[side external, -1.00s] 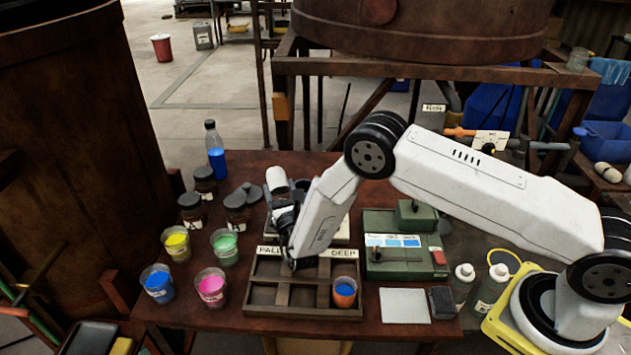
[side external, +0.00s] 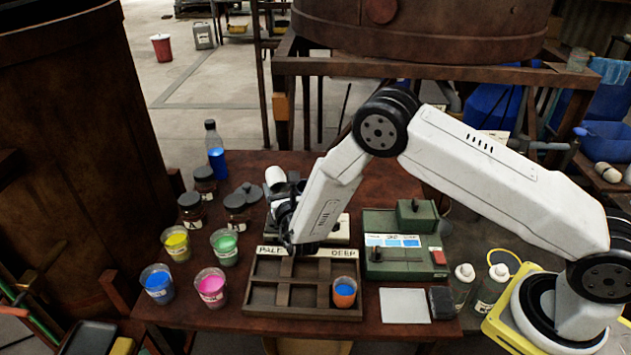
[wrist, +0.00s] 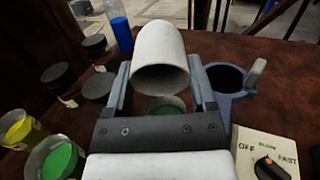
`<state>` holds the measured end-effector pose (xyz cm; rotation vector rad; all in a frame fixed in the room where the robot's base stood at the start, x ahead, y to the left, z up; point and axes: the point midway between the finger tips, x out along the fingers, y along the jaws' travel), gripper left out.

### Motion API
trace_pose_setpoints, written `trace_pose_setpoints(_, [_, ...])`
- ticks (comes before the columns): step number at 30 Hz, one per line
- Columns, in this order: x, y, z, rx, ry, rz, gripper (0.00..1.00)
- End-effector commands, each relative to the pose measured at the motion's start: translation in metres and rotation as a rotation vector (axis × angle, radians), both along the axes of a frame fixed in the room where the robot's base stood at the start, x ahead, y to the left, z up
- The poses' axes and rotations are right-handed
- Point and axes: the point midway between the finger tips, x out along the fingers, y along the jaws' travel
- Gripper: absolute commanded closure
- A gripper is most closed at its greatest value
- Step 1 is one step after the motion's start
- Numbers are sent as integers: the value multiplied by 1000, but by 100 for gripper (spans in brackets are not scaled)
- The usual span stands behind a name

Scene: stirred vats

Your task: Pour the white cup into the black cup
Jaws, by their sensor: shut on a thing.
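The white cup (wrist: 160,42) is between my gripper's fingers (wrist: 160,85), tilted far over with its mouth towards the wrist camera. Its inside looks dark. In the side view the white cup (side external: 274,178) shows just past my gripper (side external: 283,208), above the back of the table. A dark blue-grey cup with a handle and a black inside (wrist: 240,92) stands right of the fingers in the wrist view; it looks like the black cup.
A stirrer with an OFF/FAST dial (wrist: 262,145) sits right of my gripper. Dark-lidded jars (side external: 191,208) and cups of coloured liquid (side external: 211,287) stand left. A PALE/DEEP tray (side external: 283,312) is in front, with an orange-and-blue cup (side external: 344,292). A blue bottle (side external: 216,155) stands behind.

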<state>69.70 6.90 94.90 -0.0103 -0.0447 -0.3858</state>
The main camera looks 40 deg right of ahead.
Motion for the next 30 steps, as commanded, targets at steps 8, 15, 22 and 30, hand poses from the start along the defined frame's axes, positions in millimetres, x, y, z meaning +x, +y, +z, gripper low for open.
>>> trace_pose_setpoints(8, [3, -2, 1, 46, 105, -2, 87])
trace_pose_setpoints(15, [7, -3, 1, 96, 229, 0, 87])
trace_pose_setpoints(22, [11, -5, 1, 146, 343, -1, 87])
trace_pose_setpoints(30, [15, -7, -1, 202, 483, -3, 87])
